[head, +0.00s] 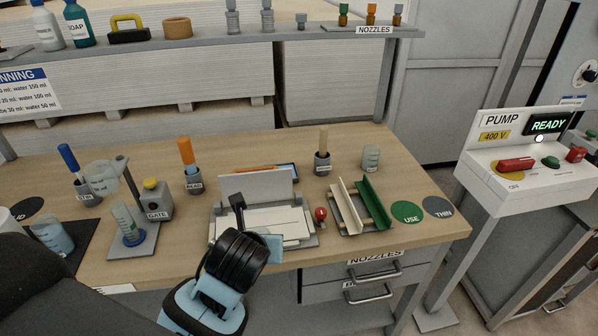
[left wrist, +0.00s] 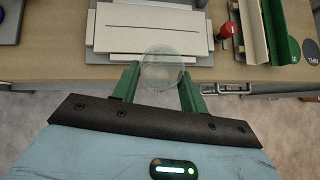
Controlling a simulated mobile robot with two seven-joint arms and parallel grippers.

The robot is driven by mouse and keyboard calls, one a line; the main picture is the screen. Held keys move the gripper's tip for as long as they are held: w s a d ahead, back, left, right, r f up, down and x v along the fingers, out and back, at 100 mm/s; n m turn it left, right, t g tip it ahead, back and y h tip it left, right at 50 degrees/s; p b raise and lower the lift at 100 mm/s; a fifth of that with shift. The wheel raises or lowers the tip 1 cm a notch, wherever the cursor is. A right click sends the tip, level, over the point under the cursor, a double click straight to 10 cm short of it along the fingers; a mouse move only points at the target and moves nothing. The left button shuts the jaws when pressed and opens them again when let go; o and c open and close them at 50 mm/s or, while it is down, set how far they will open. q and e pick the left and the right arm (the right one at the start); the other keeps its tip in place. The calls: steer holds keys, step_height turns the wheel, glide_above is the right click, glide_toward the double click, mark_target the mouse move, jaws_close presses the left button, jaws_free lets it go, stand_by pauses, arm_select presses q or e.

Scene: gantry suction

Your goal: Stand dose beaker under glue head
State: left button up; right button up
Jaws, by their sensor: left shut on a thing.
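My left gripper (left wrist: 159,80) is shut on a clear round beaker (left wrist: 162,65), held between its two green fingers just off the table's front edge. In the head view my left gripper (head: 272,246) hangs in front of the white tray, and its fingers and the held beaker are mostly hidden there. A stand (head: 129,180) at the left carries a clear funnel-like cup (head: 104,177). Below it a graduated beaker (head: 127,219) sits on the base by a blue ring. I cannot make out any part labelled as the glue head. My right gripper is not in view.
The gate box (head: 155,198) has a yellow button. A blue-filled beaker (head: 55,236) and another beaker (head: 371,157) stand on the table (head: 250,152). A green-and-white trough (head: 375,203), a red knob (head: 321,214) and a pump panel (head: 530,160) reading READY are at right.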

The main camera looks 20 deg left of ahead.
arm_select(q)
steer(key=s+d+f+m+h, duration=0.3)
steer(key=s+f+m, duration=0.1)
steer(key=f, duration=0.3)
steer(key=shift+d+f+t+h, duration=0.15)
steer(key=shift+d+t+h, duration=0.15)
steer(key=shift+t, duration=0.1)
steer(key=shift+s, duration=0.1)
steer(key=shift+s+a+f, duration=0.2)
steer(key=shift+a+f, duration=0.1)
steer(key=shift+a, duration=0.2)
